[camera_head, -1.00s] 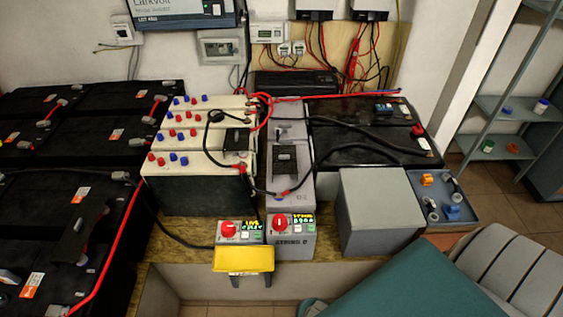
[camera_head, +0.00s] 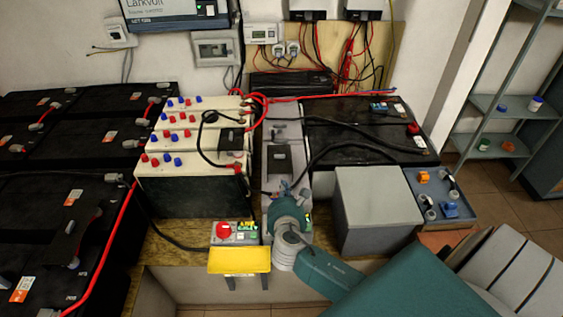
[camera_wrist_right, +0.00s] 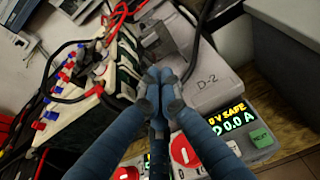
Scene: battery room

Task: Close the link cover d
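The link cover d appears to be the dark flap (camera_head: 277,160) on top of the narrow grey battery bank (camera_head: 282,128) in the head view. It looks raised, but its exact angle is hard to tell. In the right wrist view, the grey battery marked D-2 (camera_wrist_right: 210,85) is beside dark parts (camera_wrist_right: 158,42) that may belong to the cover. My right gripper (camera_head: 287,188) is over the near end of this bank, short of the flap. Its fingertips (camera_wrist_right: 158,85) are together, with nothing visible between them. My left gripper is out of view.
White batteries (camera_head: 180,190) with a similar dark cover (camera_head: 230,140) stand left of the grey bank. Black cables cross nearby. A control box (camera_head: 233,232) with a red knob and yellow tray (camera_head: 238,262) is in front. A grey box (camera_head: 375,210) stands to the right.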

